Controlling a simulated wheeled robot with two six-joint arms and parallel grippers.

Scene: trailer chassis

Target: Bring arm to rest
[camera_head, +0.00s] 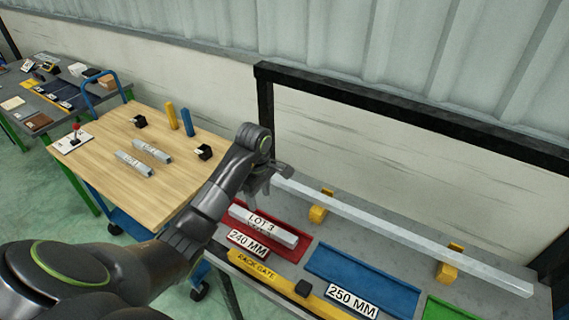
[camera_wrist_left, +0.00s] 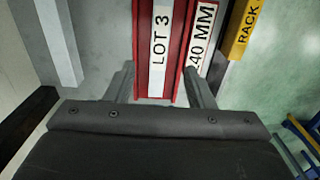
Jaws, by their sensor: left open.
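My left gripper (camera_head: 275,180) is above the bench, near the left end of a long pale bar (camera_head: 400,235). It also shows in the left wrist view (camera_wrist_left: 158,85), with its two fingers apart and nothing held between them. Below the fingers lies a short bar marked LOT 3 (camera_wrist_left: 160,45) in a red tray (camera_wrist_left: 142,20). In the head view, the LOT 3 bar (camera_head: 264,225) rests in the red tray (camera_head: 290,253), whose label reads 240 MM (camera_head: 248,244). My right gripper is not in view.
The long bar rests on yellow supports (camera_head: 446,272). A blue tray (camera_head: 365,275) and a green tray (camera_head: 445,311) lie to the right. A yellow rack gate (camera_head: 262,272) runs along the front. A wooden cart (camera_head: 105,190) carries short bars (camera_head: 150,150). A black frame (camera_head: 400,112) stands behind.

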